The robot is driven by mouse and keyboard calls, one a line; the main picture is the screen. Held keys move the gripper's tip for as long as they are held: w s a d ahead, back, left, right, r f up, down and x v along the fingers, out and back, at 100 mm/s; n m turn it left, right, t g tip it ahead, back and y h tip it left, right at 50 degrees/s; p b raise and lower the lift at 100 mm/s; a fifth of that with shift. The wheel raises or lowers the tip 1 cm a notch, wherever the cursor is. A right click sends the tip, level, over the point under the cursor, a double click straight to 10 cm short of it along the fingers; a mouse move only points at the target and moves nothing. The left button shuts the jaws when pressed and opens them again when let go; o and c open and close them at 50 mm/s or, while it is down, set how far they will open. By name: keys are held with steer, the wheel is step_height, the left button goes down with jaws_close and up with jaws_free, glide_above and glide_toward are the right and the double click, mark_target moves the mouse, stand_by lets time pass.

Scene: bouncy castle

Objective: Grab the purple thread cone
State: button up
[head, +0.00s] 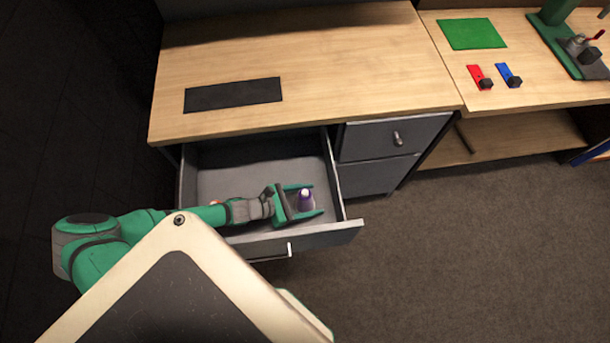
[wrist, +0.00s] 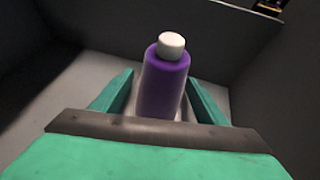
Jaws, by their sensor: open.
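The purple thread cone (head: 306,200) stands upright in the open drawer (head: 230,178), near its right side. It has a white top and also shows in the wrist view (wrist: 164,84). My gripper (head: 308,200) reaches into the drawer from the left and is open. Its two green fingers lie on either side of the cone, and the cone stands between them. In the wrist view the fingers (wrist: 160,98) show gaps to the cone on both sides. The cone's base is partly hidden by my gripper's palm.
The drawer's walls surround my gripper, with the front panel (head: 330,233) close by. A small orange thing (head: 214,203) is mostly hidden behind my arm. The wooden desk top (head: 340,70) overhangs the drawer's back. Closed drawers (head: 385,140) stand to the right.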

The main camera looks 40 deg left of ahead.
steer(key=shift+x, duration=1.1)
steer(key=c, duration=1.3)
steer(key=shift+a+r, duration=0.1)
steer(key=shift+r, duration=0.05)
